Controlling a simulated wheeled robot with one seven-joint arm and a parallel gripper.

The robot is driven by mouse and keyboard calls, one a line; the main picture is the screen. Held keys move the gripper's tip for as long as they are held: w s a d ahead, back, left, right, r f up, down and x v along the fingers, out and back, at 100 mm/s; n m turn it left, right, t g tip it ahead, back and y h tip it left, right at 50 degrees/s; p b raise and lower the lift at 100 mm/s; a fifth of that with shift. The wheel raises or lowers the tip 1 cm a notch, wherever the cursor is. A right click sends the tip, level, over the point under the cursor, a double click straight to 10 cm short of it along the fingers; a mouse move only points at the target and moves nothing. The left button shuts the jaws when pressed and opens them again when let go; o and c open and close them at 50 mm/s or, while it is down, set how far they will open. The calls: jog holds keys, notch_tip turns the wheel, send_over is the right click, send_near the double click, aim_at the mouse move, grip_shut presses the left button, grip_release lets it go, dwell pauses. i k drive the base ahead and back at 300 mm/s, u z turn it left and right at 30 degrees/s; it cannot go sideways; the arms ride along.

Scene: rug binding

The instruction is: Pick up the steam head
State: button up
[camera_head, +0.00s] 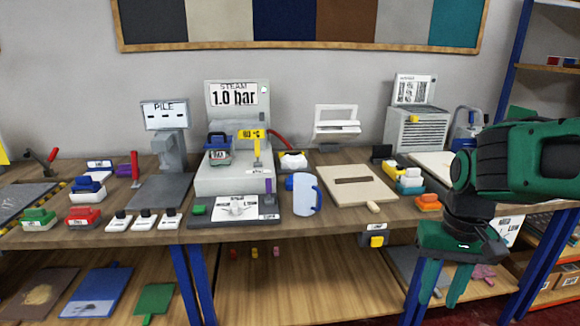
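The steam station (232,182) is a light grey unit on the workbench, with an upright back panel reading "STEAM 1.0 bar". A grey head with a dark blue handle (218,149) rests on the station's left side. It looks like the steam head. A yellow-tagged lever stands to its right. My gripper (434,300) hangs at the lower right, in front of the bench edge and well to the right of the station. Its two green fingers point down and are apart, with nothing seen between them.
A grey "PILE" gauge (166,130) stands left of the station. Several coloured blocks crowd the bench. A lower shelf (310,290) runs beneath.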

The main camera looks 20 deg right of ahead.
aim_at(284, 166)
jog(key=i, duration=1)
